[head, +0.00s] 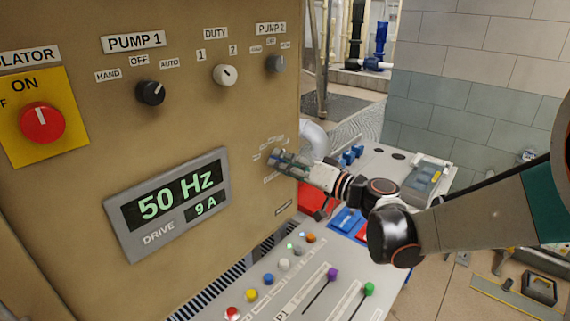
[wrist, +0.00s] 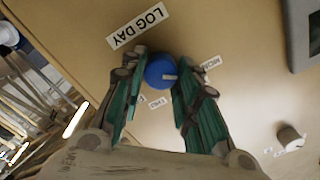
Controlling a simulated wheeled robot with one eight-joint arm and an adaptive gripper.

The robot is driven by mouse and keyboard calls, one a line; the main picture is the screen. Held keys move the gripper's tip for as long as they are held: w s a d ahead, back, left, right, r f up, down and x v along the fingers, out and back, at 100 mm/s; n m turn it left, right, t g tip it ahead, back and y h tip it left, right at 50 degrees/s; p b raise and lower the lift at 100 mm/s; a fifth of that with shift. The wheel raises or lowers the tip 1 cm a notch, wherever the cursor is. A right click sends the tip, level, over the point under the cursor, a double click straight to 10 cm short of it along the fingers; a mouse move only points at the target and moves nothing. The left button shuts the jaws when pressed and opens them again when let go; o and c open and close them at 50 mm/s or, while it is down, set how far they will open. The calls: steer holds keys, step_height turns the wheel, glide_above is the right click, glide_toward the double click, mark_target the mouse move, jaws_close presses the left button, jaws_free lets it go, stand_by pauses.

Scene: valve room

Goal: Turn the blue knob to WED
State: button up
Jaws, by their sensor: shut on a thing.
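The blue knob (wrist: 159,69) sits on the tan panel in the wrist view, beside the tilted LOG DAY label (wrist: 138,27). Its white mark lies on the lower right of its face, pointing roughly right. A label that looks like MON (wrist: 211,63) is to the knob's right. Another small day label (wrist: 158,102) is below it, too blurred to read surely; I cannot make out WED. My gripper (wrist: 160,83) has its two green fingers on either side of the knob, shut on it. In the head view my gripper (head: 278,158) reaches the panel and mostly hides the knob.
The panel carries a red isolator knob (head: 42,123), a black PUMP 1 knob (head: 151,93), a white DUTY knob (head: 224,75), a grey PUMP 2 knob (head: 276,64) and a 50 Hz display (head: 170,205). A sloped console (head: 270,306) with coloured buttons and sliders stands below.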

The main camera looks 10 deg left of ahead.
steer(key=m+b, duration=0.1)
steer(key=m, duration=0.9)
steer(key=shift+f+m, duration=0.15)
steer(key=shift+m, duration=0.55)
steer(key=o, duration=1.1)
steer(key=shift+c, duration=0.2)
steer(key=shift+d, duration=0.1)
steer(key=v, duration=1.2)
